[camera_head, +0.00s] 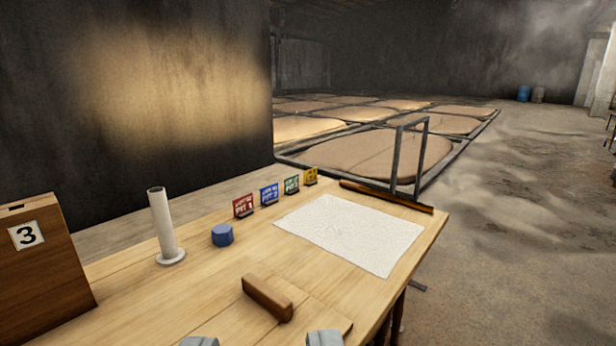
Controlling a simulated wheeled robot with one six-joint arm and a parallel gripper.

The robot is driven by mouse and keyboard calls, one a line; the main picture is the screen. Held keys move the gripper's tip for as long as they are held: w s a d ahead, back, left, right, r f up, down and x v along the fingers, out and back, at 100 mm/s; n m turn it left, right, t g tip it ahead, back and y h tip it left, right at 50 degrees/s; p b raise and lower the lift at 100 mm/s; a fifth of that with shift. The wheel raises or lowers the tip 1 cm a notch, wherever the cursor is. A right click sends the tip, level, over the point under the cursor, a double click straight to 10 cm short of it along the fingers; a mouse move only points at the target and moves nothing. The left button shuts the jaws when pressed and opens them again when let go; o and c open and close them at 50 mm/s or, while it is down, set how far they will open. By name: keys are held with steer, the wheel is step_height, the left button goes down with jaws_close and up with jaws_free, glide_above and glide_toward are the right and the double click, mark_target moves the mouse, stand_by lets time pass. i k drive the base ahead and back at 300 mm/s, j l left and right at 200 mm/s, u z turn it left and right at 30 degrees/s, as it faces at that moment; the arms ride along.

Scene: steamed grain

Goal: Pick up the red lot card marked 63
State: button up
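A small red card (243,206) stands upright on the wooden table, at the left end of a row of cards. Its lower line looks like "PIT 1"; its upper line is too small for me to read surely, so I cannot confirm the number 63. My gripper (262,340) shows only as two grey fingertips at the bottom edge. They are wide apart with nothing seen between them. The card is well beyond them, farther back on the table.
Blue (269,194), green (291,185) and yellow (310,176) cards stand right of the red one. A blue pot (222,235), white tube (162,225), wooden block (267,297), white sheet (352,234) and brown box marked 3 (40,270) are on the table (195,285).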

mark_target(243, 207)
steer(key=i+l+u, duration=0.3)
steer(key=i+l, duration=0.25)
steer(key=i+l+u, duration=0.25)
steer(key=i+l, duration=0.2)
steer(key=l, duration=0.2)
steer(key=i+l+u, duration=0.15)
steer(key=l, duration=0.25)
steer(key=i+l+u, duration=0.3)
steer(key=l, duration=0.45)
steer(key=i+l+u, duration=0.1)
steer(key=i+l, duration=0.15)
steer(key=l, duration=0.2)
